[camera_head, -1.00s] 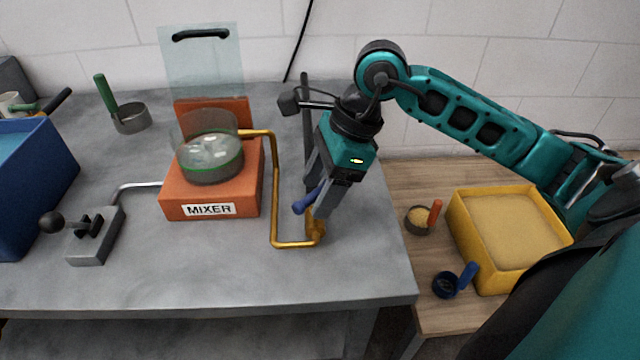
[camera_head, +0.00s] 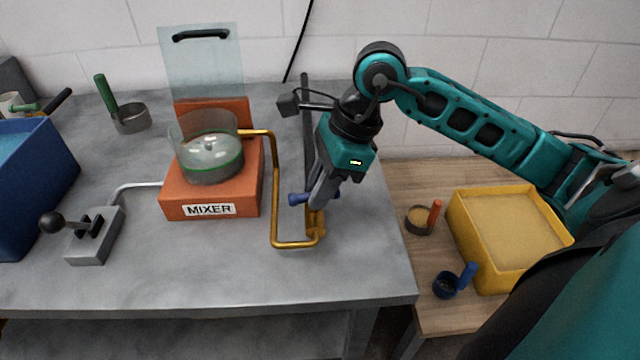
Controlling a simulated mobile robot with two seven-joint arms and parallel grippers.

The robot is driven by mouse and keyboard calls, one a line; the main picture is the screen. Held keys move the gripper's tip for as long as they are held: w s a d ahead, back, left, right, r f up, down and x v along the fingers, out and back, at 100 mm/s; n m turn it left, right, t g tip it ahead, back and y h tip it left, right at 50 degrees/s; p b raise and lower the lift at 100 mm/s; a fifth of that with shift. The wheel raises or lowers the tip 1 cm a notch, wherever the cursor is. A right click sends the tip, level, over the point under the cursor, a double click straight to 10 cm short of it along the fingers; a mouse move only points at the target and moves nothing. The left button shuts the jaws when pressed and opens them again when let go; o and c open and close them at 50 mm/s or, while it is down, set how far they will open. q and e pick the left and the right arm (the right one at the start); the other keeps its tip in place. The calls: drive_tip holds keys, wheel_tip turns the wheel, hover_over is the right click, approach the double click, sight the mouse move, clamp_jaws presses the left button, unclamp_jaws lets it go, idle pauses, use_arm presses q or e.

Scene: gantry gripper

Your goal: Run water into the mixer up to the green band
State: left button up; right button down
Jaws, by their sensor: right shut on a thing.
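The orange mixer (camera_head: 175,197) stands on the grey bench with a clear bowl (camera_head: 185,130) on top. A thin green band (camera_head: 220,172) rings the bowl. Greyish, clear-looking water (camera_head: 212,150) is in the bowl, its surface close to the band; the exact level is hard to tell. A brass pipe (camera_head: 276,190) runs from the bowl to a tap with a blue handle (camera_head: 298,199). My right gripper (camera_head: 318,198) is shut on the blue handle, which now lies crosswise to the upright pipe; its fingers hide the handle's middle. My left gripper is not in view.
The mixer's clear lid (camera_head: 202,70) stands raised behind the bowl. A lever box (camera_head: 92,240) is at left, beside a blue bin (camera_head: 45,190). A green-handled scoop (camera_head: 130,120) stands behind. A yellow sand box (camera_head: 475,250) and two small scoops are on the wooden table.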

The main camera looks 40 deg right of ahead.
drive_tip(key=shift+w+d, duration=0.1)
drive_tip(key=shift+f+m+t+b, duration=0.1)
drive_tip(key=shift+m+t+b, duration=0.2)
drive_tip(key=shift+m+b, duration=0.85)
drive_tip(key=shift+m, duration=0.05)
drive_tip(key=shift+r, duration=0.2)
drive_tip(key=c, duration=0.7)
unclamp_jaws()
drive_tip(key=shift+f, duration=0.1)
drive_tip(key=v, duration=1.3)
drive_tip(key=shift+s+a+p, duration=0.2)
drive_tip(key=shift+s+p, duration=0.1)
drive_tip(key=shift+p, duration=0.1)
